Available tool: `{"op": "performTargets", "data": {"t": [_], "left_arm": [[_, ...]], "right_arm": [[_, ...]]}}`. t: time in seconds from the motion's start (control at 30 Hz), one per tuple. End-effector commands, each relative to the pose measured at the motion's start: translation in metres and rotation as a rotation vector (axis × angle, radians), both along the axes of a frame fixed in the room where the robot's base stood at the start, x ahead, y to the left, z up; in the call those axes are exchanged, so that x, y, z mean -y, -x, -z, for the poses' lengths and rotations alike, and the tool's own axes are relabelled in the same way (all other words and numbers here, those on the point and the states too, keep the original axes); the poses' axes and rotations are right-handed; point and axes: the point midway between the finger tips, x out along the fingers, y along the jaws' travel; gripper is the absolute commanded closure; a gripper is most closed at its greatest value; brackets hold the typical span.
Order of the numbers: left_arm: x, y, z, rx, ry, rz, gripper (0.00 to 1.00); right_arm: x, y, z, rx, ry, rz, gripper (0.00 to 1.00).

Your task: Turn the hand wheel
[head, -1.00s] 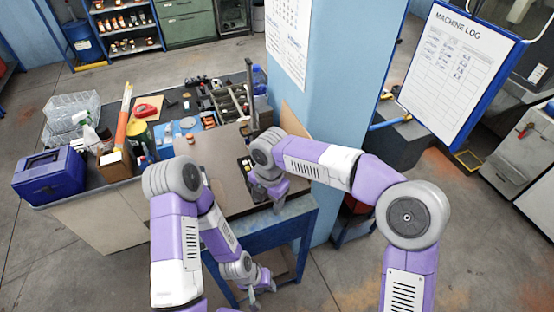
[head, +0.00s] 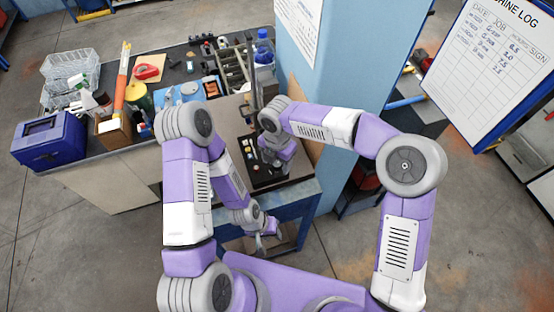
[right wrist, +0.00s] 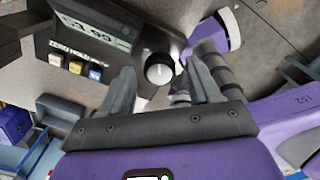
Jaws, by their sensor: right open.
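No plain hand wheel can be made out.
A dark upright post (head: 253,75) and a blue pillar (head: 340,90) stand close to the right arm. Brown bench top (head: 222,112) is partly bare.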

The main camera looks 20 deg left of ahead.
Motion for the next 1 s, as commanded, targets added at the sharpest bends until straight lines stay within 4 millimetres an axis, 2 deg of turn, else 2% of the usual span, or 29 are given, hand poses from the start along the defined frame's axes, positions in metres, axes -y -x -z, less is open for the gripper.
{"op": "performTargets", "data": {"t": [0.27,0.63,1.0], "left_arm": [[0.0001,0.0002,-0.0002,0.000,0.000,0.000,0.66],[0.0000,0.0001,-0.0002,0.000,0.000,0.000,0.66],[0.0000,0.0001,0.0029,0.000,0.000,0.000,0.66]], "right_arm": [[0.0002,0.0001,0.0023,-0.001,0.000,0.001,0.38],[0.0001,0.0003,0.0019,-0.001,0.001,0.001,0.94],[-0.0002,0.0004,0.0022,-0.001,0.001,0.070,0.94]]}}
